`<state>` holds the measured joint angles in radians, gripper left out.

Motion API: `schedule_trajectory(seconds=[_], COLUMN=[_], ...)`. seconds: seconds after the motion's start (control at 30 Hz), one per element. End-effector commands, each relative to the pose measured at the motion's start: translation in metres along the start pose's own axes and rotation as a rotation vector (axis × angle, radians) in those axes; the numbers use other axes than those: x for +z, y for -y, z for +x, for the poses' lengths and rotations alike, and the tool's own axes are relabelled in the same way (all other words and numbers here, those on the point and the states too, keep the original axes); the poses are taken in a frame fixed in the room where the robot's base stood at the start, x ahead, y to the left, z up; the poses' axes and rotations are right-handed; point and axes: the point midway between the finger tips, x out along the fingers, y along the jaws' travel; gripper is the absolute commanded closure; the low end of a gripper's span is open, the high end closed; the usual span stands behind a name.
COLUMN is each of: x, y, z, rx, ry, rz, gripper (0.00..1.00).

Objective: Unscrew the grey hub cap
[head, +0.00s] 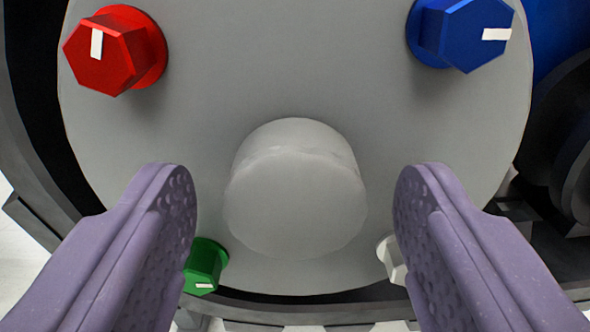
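The grey hub cap (296,205) is a plain round cylinder standing out from the middle of a grey wheel disc (290,60). My gripper (295,195) is open, with one purple, dimpled finger to the left of the cap and the other to its right. There is a visible gap between each finger and the cap in the picture. Nothing is held. How far the fingertips are from the disc in depth is hard to tell.
Hexagonal nuts surround the cap: red (112,52) upper left, blue (465,34) upper right, green (204,267) lower left and white (391,262) lower right. The fingers partly hide the lower two. Dark track parts (570,150) lie at the right.

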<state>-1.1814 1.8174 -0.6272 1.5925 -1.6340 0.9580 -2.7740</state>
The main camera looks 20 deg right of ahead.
Motion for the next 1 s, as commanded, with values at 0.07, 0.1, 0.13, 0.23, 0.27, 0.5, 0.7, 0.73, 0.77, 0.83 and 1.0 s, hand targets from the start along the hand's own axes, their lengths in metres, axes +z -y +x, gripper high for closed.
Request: schedule_trajectory(seconds=[0.07,0.1,0.13,0.23,0.27,0.5,0.7,0.73,0.77,0.83,1.0], x=[0.0002,0.0003,0.0004,-0.0002,-0.0006,-0.0022,-0.0002,0.0,0.0,-0.0009,-0.0023], y=[0.0,0.0,0.0,-0.0001,-0.0001,0.0,0.0,0.0,0.0,-0.0003,-0.0007], z=[-0.0002,-0.0002,-0.0002,-0.0002,-0.0002,-0.0003,-0.0004,-0.0004,-0.0004,-0.0003,-0.0003], rx=[0.0,0.0,0.0,0.0,0.0,0.001,0.001,0.001,0.001,0.001,0.002], ry=[0.001,0.001,0.001,0.001,0.002,0.002,0.002,0.002,0.002,0.001,0.001], rz=[0.0,0.001,0.001,0.039,0.075,0.591,0.843,0.858,0.878,0.961,1.334], gripper=[0.32,0.32,0.32,0.32,0.32,0.32,0.32,0.32,0.32,0.32,0.32])
